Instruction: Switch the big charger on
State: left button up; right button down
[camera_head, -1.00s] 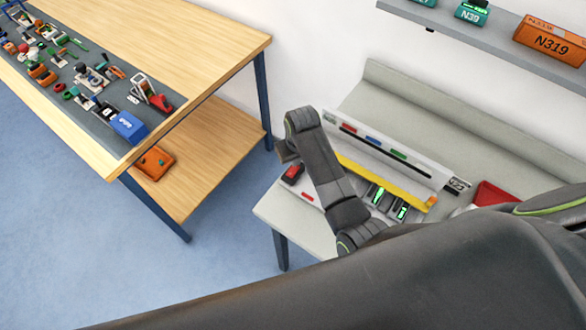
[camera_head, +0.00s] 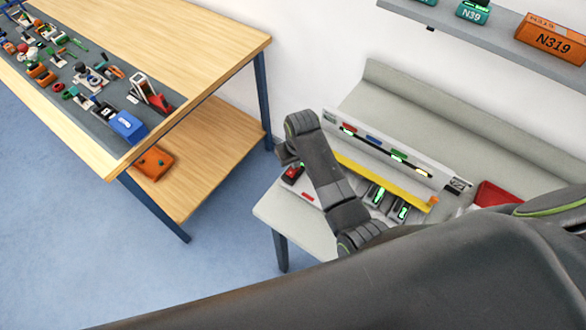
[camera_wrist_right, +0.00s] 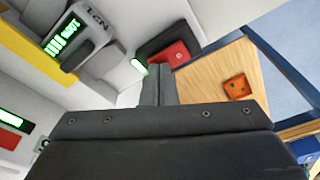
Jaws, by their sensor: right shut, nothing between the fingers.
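The big charger (camera_head: 440,183) stands on the grey bench, with a white back panel, a yellow bar and bays with lit green displays. Small lamps glow on its dark strip. Its red rocker switch (camera_head: 292,173) sits in a black housing at the left end; it also shows in the right wrist view (camera_wrist_right: 176,54). My right gripper (camera_wrist_right: 158,82) is shut and empty, its fingertips close to the black housing; contact cannot be told. In the head view my right arm hides part of the charger. My left gripper is not in view.
A red bin (camera_head: 495,195) is on the bench right of the charger. A shelf (camera_head: 470,32) with labelled boxes hangs above. A wooden table (camera_head: 190,50) with many small parts stands left, an orange box (camera_head: 153,163) on its lower shelf. Open blue floor lies between.

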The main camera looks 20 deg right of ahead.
notch_tip(320, 180, up, 3)
jog(key=shift+f+p, duration=0.15)
jog(key=shift+p, duration=1.05)
jog(key=shift+r, duration=2.15)
